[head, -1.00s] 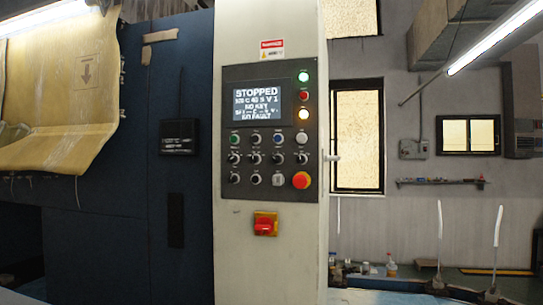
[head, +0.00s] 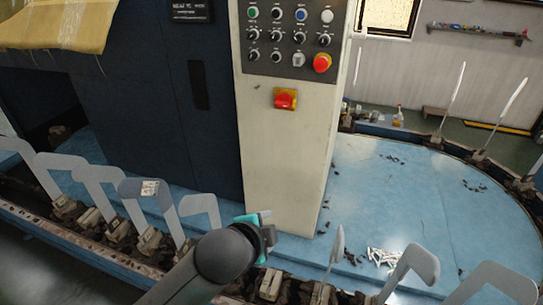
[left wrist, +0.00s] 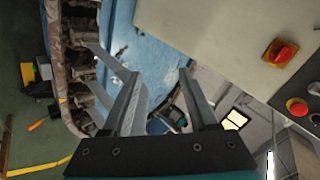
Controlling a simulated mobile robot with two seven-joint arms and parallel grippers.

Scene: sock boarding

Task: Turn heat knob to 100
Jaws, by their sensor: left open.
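The control panel (head: 290,36) on the pale cabinet carries rows of small black knobs (head: 276,56), cut off at the top of the head view. Their labels are too small to read, so I cannot tell which is the heat knob. A red emergency button (head: 322,63) sits at its lower right. My left gripper (head: 266,226) is low in front of the cabinet, well below the panel. In the left wrist view it is open and empty (left wrist: 160,76). That view catches the red button (left wrist: 297,106) at its right edge. My right gripper is not in view.
A red switch on a yellow plate (head: 285,99) sits below the panel and also shows in the left wrist view (left wrist: 281,52). Grey sock boards (head: 150,195) stand on the conveyor track in front. The blue platform (head: 395,190) carries scattered scraps. Yellowish fabric (head: 60,22) hangs upper left.

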